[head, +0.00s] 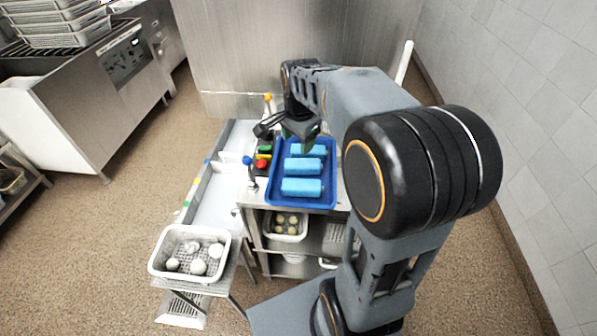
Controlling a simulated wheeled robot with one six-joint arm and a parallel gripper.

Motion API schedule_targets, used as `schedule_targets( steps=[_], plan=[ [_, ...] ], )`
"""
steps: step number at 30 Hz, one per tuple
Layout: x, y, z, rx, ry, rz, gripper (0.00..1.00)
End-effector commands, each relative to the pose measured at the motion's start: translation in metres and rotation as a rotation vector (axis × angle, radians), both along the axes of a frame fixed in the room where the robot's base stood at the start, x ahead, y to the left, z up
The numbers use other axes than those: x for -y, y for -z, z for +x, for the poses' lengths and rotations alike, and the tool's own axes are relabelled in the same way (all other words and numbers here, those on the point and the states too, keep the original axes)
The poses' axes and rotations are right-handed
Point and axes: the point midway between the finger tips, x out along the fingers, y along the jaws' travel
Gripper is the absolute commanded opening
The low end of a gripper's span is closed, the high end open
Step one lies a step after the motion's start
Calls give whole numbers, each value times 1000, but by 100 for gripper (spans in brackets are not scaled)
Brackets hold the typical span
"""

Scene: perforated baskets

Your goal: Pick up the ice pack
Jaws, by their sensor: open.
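Several light-blue ice packs lie in a row in a blue tray (271,192) on the steel counter. The nearest ice pack (301,187) and the middle ice pack (303,166) show clearly. The farthest ice pack (309,150) is partly covered by my gripper. My gripper (283,139) is open and empty, above the far left part of the tray. The gap between its fingertips and the packs is hard to judge from this view.
Small red, green and yellow items (262,163) and a blue-knobbed tap (248,161) stand left of the tray. A white perforated basket (161,262) with several pale balls sits on a stand at front left. Another basket (269,229) is on the shelf below.

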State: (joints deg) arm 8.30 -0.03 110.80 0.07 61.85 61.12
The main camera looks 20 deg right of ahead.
Motion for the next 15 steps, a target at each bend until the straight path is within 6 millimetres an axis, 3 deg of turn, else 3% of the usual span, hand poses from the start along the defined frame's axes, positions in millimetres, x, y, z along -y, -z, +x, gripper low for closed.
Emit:
schedule_targets(
  steps=[1, 6, 10, 15],
  plan=[
    [10, 15, 17, -25, 124, 16, 60],
    [34, 42, 55, -80, 499, 51, 60],
    [46, 56, 71, -105, 672, 61, 60],
    [52, 82, 78, -118, 764, 64, 60]
  ],
)
